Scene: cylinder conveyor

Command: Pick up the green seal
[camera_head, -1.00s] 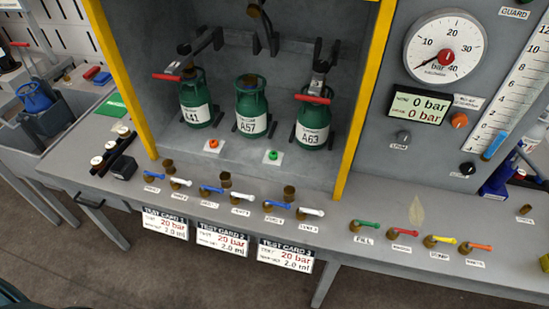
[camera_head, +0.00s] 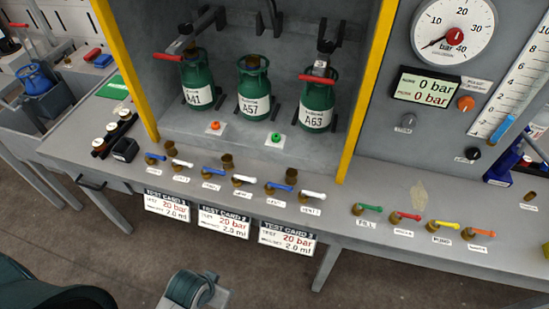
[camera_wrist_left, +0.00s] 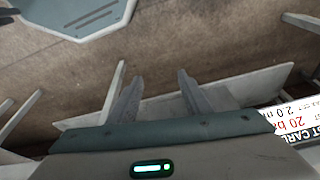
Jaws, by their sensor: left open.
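The green seal (camera_head: 275,137) is a small green ring on a white square on the bench inside the test bay, in front of and between cylinders A57 (camera_head: 255,96) and A63 (camera_head: 318,104). My left gripper's fingers (camera_wrist_left: 158,88) show in the left wrist view, apart with nothing between them. They are over the floor and the bench legs, away from the seal, which is not in that view. Parts of my arm show at the bottom of the head view; the left fingertips do not show there. My right gripper is in neither view.
An orange seal (camera_head: 215,126) lies on another white square to the left. Cylinder A41 (camera_head: 197,88) stands behind it. A row of small valves with blue and white handles (camera_head: 240,181) lines the bench front. Yellow posts (camera_head: 370,90) flank the bay.

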